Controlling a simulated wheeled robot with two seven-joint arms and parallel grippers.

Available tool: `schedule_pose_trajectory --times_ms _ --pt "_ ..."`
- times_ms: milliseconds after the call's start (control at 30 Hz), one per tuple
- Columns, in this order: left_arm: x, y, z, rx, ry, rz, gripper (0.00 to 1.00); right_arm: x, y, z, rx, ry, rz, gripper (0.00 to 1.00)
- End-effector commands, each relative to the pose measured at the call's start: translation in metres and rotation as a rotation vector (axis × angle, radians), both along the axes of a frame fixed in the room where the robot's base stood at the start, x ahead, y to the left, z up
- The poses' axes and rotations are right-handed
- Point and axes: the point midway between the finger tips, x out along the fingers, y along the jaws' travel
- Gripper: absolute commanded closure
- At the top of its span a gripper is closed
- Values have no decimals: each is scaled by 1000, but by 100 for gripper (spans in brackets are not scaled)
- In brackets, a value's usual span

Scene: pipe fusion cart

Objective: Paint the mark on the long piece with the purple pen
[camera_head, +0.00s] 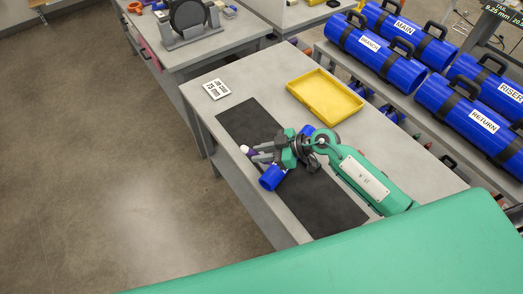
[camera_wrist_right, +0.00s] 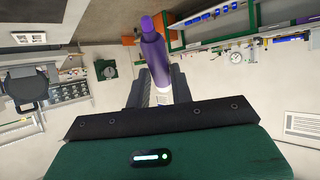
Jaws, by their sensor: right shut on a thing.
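My right gripper (camera_head: 260,153) is over the left part of the dark mat (camera_head: 335,202) on the near table. It is shut on the purple pen (camera_wrist_right: 154,50), which stands out past the dark fingers in the right wrist view. In the head view only a small pale and purple end of the pen (camera_head: 247,151) shows at the fingertips. A blue pipe piece (camera_head: 271,178) shows just below the gripper, and more blue (camera_head: 308,131) shows behind it. The gripper hides the part between, so I cannot tell whether they are one piece. No painted mark is visible. My left gripper is out of view.
A yellow tray (camera_head: 325,97) lies behind the mat, and a white label card (camera_head: 216,89) lies at the table's left corner. Blue labelled cylinders (camera_head: 375,42) rest on a rack at the right. Another table (camera_head: 205,52) stands behind. The floor at left is clear.

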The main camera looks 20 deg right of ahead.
Motion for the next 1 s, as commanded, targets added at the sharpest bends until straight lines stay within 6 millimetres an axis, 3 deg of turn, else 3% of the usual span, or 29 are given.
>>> schedule_pose_trajectory --times_ms 633,1000 --pt "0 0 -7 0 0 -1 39 0 0 -51 3 1 -1 100" --pt "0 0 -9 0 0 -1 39 0 0 -65 2 0 0 100"
